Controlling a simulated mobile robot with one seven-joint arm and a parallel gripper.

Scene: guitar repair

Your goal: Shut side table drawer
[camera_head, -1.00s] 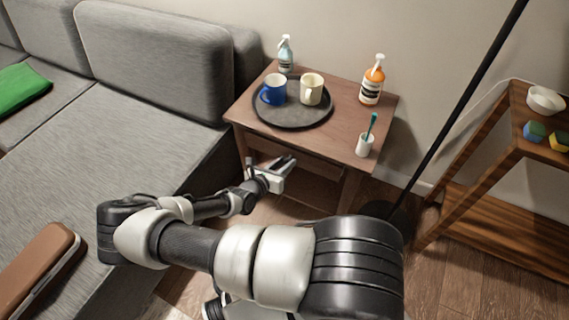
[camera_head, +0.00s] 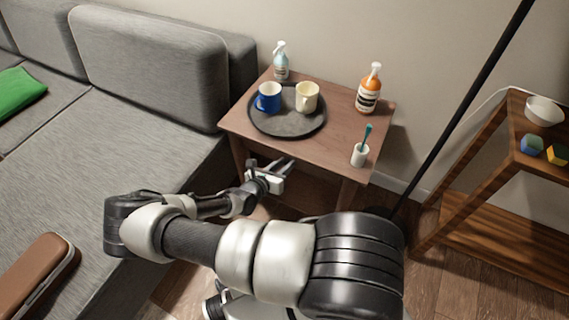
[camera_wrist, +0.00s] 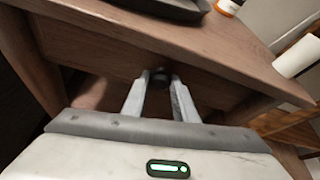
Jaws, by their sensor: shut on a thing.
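The wooden side table (camera_head: 335,132) stands between the sofa and the wall. In the wrist view, its drawer front (camera_wrist: 100,58) sits beneath the overhanging tabletop edge, and a dark round knob (camera_wrist: 159,78) projects from it. My gripper (camera_wrist: 158,100) is shut on the knob, one finger on each side. In the head view my gripper (camera_head: 284,165) is below the table's front edge. The drawer front looks about level with the table frame in the wrist view, but any remaining gap is hard to tell. In the head view the tabletop hides most of it.
The sofa (camera_head: 150,130) is left, a wooden shelf (camera_head: 490,220) right.

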